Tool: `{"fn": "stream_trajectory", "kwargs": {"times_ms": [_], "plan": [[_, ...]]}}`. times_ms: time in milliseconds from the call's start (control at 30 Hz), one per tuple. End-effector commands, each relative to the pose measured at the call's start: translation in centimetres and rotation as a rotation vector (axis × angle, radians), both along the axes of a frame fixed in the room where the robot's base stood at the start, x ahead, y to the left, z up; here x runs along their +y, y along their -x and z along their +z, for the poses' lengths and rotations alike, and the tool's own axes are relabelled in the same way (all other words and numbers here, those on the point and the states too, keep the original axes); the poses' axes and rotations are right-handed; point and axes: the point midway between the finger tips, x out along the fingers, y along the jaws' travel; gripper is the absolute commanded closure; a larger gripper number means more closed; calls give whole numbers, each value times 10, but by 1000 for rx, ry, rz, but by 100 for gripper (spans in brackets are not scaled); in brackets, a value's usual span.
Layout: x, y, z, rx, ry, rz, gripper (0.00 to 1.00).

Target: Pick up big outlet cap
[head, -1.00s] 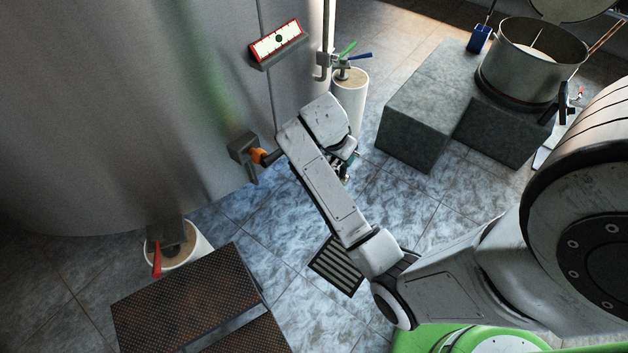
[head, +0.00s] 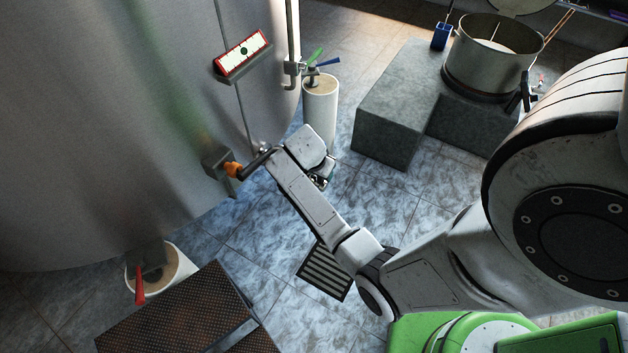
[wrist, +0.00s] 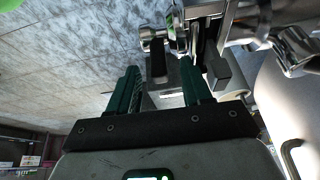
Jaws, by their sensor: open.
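My gripper (wrist: 160,82) is open in the wrist view, its two dark green fingers apart. Between and beyond the fingertips is a grey bracket-like piece with a pale part. Shiny metal outlet fittings (wrist: 205,25) lie just past the fingertips, towards the top and right. I cannot tell which of these is the big outlet cap, and I cannot pick it out for sure in the head view. In the head view my gripper is mostly hidden behind my wrist, close to the tank wall and right of the orange-handled outlet (head: 233,169).
The steel tank (head: 100,110) fills the left. Another bucket (head: 180,268) is under a red-handled valve. A grey stepped block (head: 395,110) carries a pot (head: 490,65). A rusty platform (head: 175,315) is at front left.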

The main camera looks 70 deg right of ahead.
Motion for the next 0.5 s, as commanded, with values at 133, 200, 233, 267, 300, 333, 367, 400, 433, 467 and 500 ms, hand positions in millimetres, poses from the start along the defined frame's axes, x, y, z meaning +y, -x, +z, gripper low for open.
{"fn": "stream_trajectory", "kwargs": {"times_ms": [133,200,233,267,300,333,367,400,433,467,500], "plan": [[0,0,0,0,0,0,51],[0,0,0,0,0,0,56],[0,0,0,0,0,0,59],[0,0,0,0,0,0,62],[0,0,0,0,0,0,65],[0,0,0,0,0,0,68],[0,0,0,0,0,0,71],[0,0,0,0,0,0,75],[0,0,0,0,0,0,78],[0,0,0,0,0,0,81],[0,0,0,0,0,0,85]]}}
